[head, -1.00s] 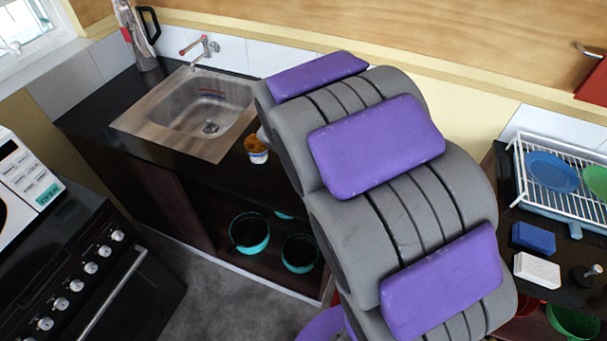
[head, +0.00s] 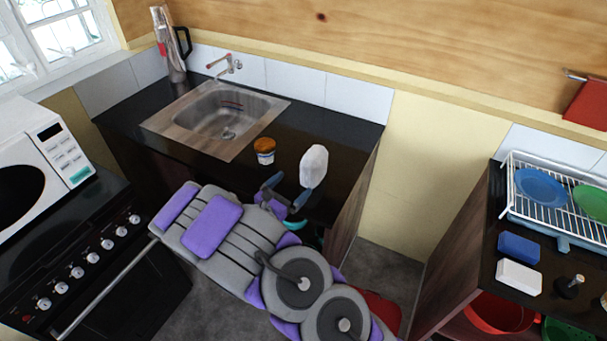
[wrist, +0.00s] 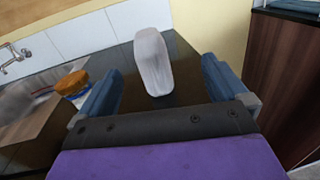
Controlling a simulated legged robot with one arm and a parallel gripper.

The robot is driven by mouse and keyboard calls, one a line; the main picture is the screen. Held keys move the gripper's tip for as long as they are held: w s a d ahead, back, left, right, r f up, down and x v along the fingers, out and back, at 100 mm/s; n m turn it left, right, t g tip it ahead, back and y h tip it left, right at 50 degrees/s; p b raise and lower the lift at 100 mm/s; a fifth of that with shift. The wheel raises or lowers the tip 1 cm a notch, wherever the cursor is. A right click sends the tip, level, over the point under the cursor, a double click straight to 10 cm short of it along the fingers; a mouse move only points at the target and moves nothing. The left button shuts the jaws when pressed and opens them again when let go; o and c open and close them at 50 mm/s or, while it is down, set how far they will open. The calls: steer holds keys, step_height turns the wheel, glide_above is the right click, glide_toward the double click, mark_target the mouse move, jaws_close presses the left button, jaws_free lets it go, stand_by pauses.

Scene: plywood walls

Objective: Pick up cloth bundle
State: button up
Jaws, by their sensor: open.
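The cloth bundle (head: 314,166) looks like a pale grey-white, upright rounded block. It stands on the black counter near its front edge, right of the sink. In the wrist view the bundle (wrist: 153,62) stands ahead, between the lines of the two blue fingers and a little beyond them. My gripper (head: 288,190) is open and empty, just in front of the bundle at the counter's front edge. In the wrist view my gripper (wrist: 160,88) has its fingers spread wider than the bundle. I cannot tell whether either finger touches it.
A jar with an orange-brown lid (head: 264,151) stands close left of the bundle; the wrist view shows it just outside the left finger (wrist: 73,84). The sink (head: 222,112) is further left. The counter right of the bundle is clear. A dish rack (head: 510,205) stands far right.

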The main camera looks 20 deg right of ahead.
mark_target(305, 169)
steer(key=shift+n+t+y, duration=0.4)
steer(key=shift+n+t, duration=0.3)
steer(key=shift+n, duration=0.1)
steer(key=w+d, duration=0.2)
steer(key=w+d+f+b, duration=0.1)
steer(key=w+d, duration=0.2)
steer(key=w+d+f+b, duration=0.1)
steer(key=w+d, duration=0.1)
steer(key=shift+w+d+f, duration=0.1)
steer(key=shift+w+d, duration=0.2)
steer(key=shift+d, duration=0.1)
steer(key=shift+w+d+b, duration=0.2)
steer(key=shift+d+b, duration=0.1)
steer(key=shift+d, duration=0.2)
steer(key=shift+b+x, duration=0.5)
steer(key=shift+x, duration=1.6)
steer(key=shift+s+f, duration=0.1)
steer(key=shift+s, duration=0.05)
steer(key=c, duration=1.1)
